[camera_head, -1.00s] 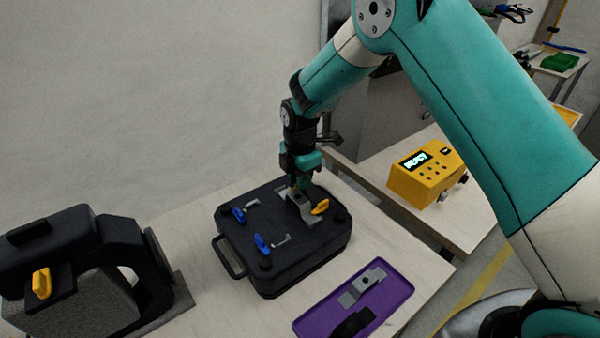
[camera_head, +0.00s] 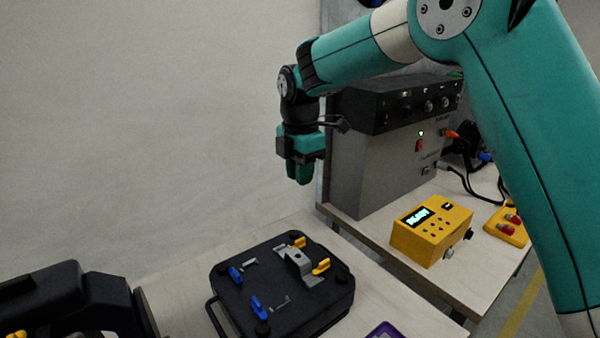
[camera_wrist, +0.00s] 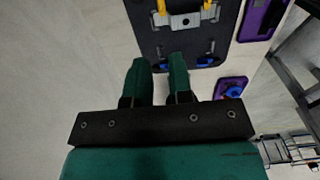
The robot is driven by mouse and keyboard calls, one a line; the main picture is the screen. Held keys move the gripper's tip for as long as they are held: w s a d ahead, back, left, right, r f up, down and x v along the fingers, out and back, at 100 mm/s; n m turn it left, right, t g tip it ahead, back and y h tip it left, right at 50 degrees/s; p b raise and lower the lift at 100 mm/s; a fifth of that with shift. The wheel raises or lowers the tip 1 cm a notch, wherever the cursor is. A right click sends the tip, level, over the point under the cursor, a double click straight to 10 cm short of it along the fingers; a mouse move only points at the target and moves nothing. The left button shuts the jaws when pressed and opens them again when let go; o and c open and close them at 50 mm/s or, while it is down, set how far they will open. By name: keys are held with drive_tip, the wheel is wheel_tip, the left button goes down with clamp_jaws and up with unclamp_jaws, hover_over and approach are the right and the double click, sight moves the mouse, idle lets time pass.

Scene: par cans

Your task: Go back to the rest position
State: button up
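My gripper (camera_head: 300,180) hangs in the air above and behind the black fixture case, pointing down. In the wrist view my gripper (camera_wrist: 158,62) shows two green fingers apart, with nothing between them. The black case (camera_head: 236,308) lies on the near table, with a grey metal bracket (camera_head: 299,264) on its top. Yellow clamps (camera_head: 321,267) and blue clamps (camera_head: 257,306) stand around the bracket. The bracket (camera_wrist: 186,21) also shows in the wrist view, ahead of and apart from the fingertips.
A yellow box with a lit display (camera_head: 432,230) and a grey cabinet (camera_head: 368,160) stand on the table to the right. A black machine (camera_head: 70,300) is at the lower left. A purple tray (camera_head: 384,330) shows at the bottom edge. The air around my gripper looks clear.

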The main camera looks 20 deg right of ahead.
drive_tip(key=shift+r, duration=0.1)
drive_tip(key=s+r+m+y, duration=0.1)
drive_tip(key=s+m, duration=0.6)
drive_tip(key=s, duration=0.9)
drive_tip(key=s+a+r+m+y, duration=0.1)
drive_tip(key=s+m, duration=0.7)
drive_tip(key=s, duration=0.8)
drive_tip(key=shift+s+r+y, duration=0.15)
drive_tip(key=shift+r+y, duration=0.4)
drive_tip(key=shift+y, duration=0.55)
